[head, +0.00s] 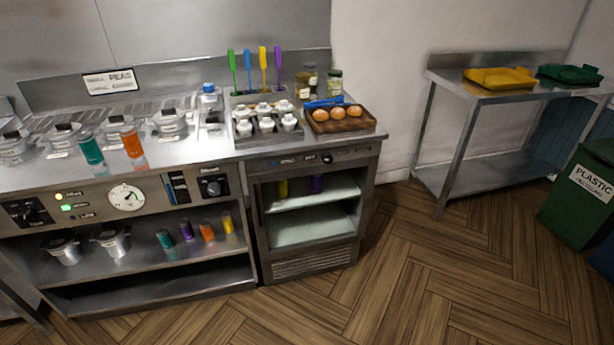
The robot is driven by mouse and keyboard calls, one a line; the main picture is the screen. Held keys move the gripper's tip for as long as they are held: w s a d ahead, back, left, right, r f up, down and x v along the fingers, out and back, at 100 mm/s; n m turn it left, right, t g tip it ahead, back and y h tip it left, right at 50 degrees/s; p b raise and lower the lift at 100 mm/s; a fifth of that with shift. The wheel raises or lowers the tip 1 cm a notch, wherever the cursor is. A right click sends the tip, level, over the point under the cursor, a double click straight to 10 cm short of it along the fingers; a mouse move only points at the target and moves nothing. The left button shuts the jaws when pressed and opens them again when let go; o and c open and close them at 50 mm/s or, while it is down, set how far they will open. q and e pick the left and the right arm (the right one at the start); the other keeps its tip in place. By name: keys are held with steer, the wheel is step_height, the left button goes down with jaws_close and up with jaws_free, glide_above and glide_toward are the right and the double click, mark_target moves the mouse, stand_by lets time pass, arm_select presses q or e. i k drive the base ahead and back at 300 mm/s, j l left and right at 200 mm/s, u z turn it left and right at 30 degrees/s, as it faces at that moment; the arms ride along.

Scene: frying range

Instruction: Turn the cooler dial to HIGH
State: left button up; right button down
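The cooler (313,265) is the steel cabinet with a glass front at the right end of the range. A small dark dial (327,158) sits on the control strip (300,161) along its top front edge, right of the strip's middle. The dial's markings are too small to read, so its setting cannot be told. Neither of my grippers shows in the head view.
Wooden floor (420,270) in front of the cooler is clear. The range panel (120,197) with a white gauge and knobs adjoins it on the left. A wooden egg tray (346,126) stands on top. A steel table (440,83) and a green bin (575,205) stand to the right.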

mark_target(327, 157)
steer(key=i+l+u, duration=0.1)
steer(key=u, duration=0.3)
steer(key=l+u, duration=0.15)
steer(key=u, duration=0.3)
steer(key=i+l+u, duration=0.1)
steer(key=l+u, duration=0.2)
steer(key=l, duration=0.15)
steer(key=l+u, duration=0.25)
steer(key=l, duration=0.25)
steer(key=l+u, duration=0.3)
steer(key=l, duration=1.65)
